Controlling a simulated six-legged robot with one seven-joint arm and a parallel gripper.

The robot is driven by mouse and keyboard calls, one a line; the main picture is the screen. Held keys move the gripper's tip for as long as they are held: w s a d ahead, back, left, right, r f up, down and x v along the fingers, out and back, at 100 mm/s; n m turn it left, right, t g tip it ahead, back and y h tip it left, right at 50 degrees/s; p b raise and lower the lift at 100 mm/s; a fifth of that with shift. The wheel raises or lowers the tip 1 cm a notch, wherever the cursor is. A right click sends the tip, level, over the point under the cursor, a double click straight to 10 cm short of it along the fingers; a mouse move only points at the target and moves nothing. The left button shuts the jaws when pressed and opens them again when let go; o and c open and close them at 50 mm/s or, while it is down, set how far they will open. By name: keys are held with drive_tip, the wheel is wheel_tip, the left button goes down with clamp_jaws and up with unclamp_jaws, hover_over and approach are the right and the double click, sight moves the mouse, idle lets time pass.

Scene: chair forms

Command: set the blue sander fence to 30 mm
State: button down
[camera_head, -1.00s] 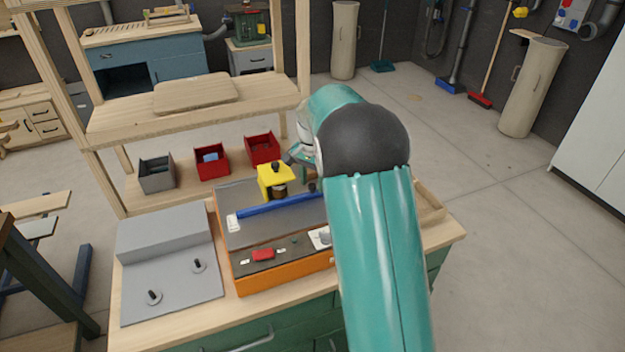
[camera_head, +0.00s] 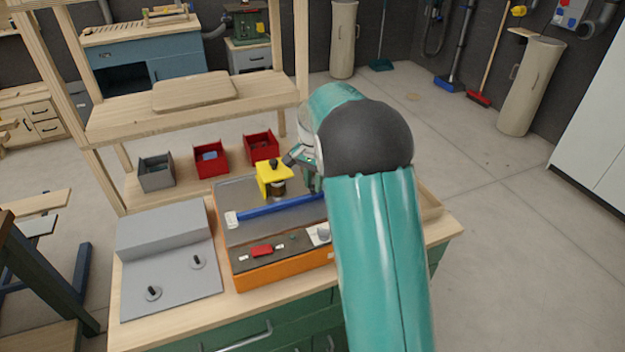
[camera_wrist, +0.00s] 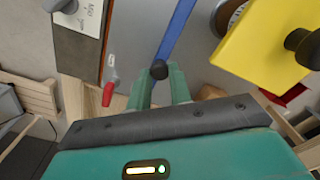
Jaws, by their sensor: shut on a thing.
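The blue fence (camera_head: 280,207) lies across the grey top of the orange-sided sander (camera_head: 285,277). In the wrist view the fence (camera_wrist: 176,32) runs up and away from a round black knob (camera_wrist: 159,70). My gripper (camera_wrist: 159,82) has its two teal fingers on either side of this knob, shut on it. In the head view my gripper (camera_head: 312,180) is at the fence's right end, partly hidden by my arm. A yellow block with a black knob (camera_head: 270,180) stands behind the fence. I cannot read any millimetre scale.
A grey angled fixture (camera_head: 170,260) stands left of the sander on the bench. One grey bin (camera_head: 156,173) and two red bins (camera_head: 211,160) sit on the shelf behind. In the wrist view a red lever (camera_wrist: 107,95) is close left of my fingers.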

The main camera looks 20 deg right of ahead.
drive_tip(key=c, duration=1.3)
unclamp_jaws()
drive_tip(key=shift+o, duration=0.2)
drive_tip(key=shift+w+r, duration=0.1)
wheel_tip(320, 180, up, 14)
drive_tip(key=shift+f, duration=0.2)
